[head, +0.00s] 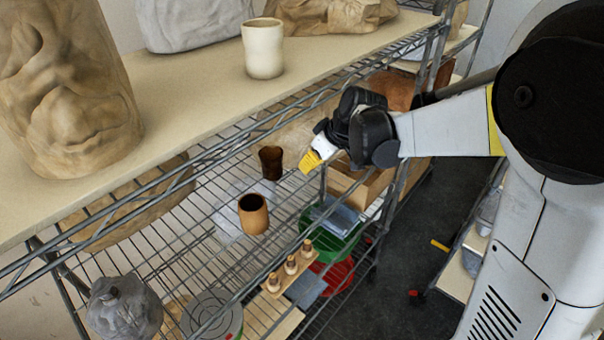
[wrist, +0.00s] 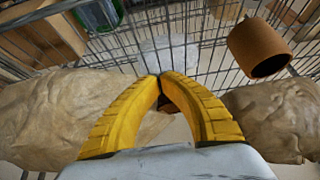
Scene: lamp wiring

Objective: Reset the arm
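My gripper (head: 311,162) has yellow fingers and is in the middle of the head view, at the end of my arm, which reaches in from the right. It is above the wire shelf (head: 205,262), near the upper shelf's front edge. In the wrist view, the curved fingertips (wrist: 160,79) meet at their ends and hold nothing that I can see. A small dark brown patch shows through the gap between the fingers, and I cannot tell what it is.
An orange-brown cup (head: 253,213) and a dark brown cup (head: 270,162) stand on the wire shelf. A cream cup (head: 263,48) and a large carved clay head (head: 62,90) stand on the upper board. Small wooden pieces (head: 290,266) sit near the lower front. Dark floor (head: 400,300) is open at right.

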